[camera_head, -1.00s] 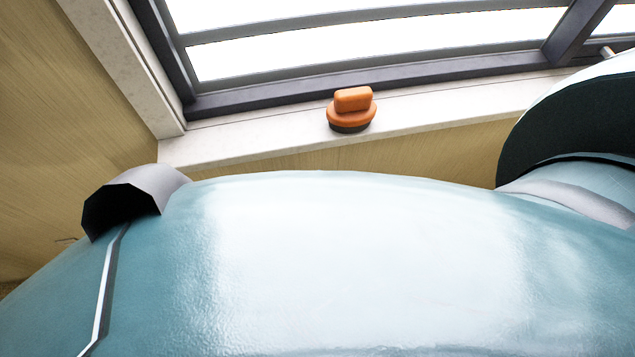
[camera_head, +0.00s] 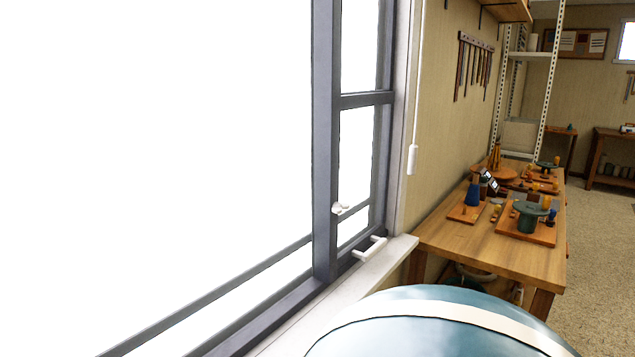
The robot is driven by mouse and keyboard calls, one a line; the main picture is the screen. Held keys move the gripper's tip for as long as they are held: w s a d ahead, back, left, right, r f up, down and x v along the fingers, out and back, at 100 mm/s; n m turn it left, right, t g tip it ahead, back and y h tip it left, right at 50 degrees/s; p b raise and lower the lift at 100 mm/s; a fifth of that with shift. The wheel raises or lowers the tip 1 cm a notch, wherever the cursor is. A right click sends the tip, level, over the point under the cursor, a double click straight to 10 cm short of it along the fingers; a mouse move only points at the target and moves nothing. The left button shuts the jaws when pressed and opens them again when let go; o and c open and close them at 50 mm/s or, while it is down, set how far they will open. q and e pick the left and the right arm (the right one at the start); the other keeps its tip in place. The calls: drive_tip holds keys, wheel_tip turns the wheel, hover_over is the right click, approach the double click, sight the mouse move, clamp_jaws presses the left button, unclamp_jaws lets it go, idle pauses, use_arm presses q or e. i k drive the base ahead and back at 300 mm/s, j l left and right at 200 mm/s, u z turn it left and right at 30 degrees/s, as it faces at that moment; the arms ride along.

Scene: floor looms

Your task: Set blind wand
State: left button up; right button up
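A thin white blind wand (camera_head: 413,158) hangs upright on the wall just right of the window frame (camera_head: 325,150). Its thicker white grip is at the lower end, above the right end of the sill (camera_head: 390,262). The wand hangs free and nothing touches it. No blind slats show in this view. Neither of my grippers is in view. Only a rounded teal and white part of my own body shows at the bottom.
A white window handle (camera_head: 369,248) and a small white latch (camera_head: 343,208) sit on the window. A wooden workbench (camera_head: 480,249) with tools and parts stands right of the sill. Shelving (camera_head: 530,90) is behind it. Carpeted floor (camera_head: 603,260) is open at the right.

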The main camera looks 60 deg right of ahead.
sight(414, 149)
drive_tip(key=l+z, duration=0.1)
drive_tip(key=z, duration=0.25)
drive_tip(key=l+z, duration=0.1)
drive_tip(key=z, duration=0.25)
drive_tip(key=l+z, duration=0.1)
drive_tip(key=z, duration=0.25)
drive_tip(key=i+l+z, duration=0.1)
drive_tip(key=l+z, duration=0.15)
drive_tip(key=i+l+z, duration=0.25)
drive_tip(key=l, duration=0.2)
drive_tip(key=l+z, duration=0.25)
drive_tip(key=i+l, duration=0.05)
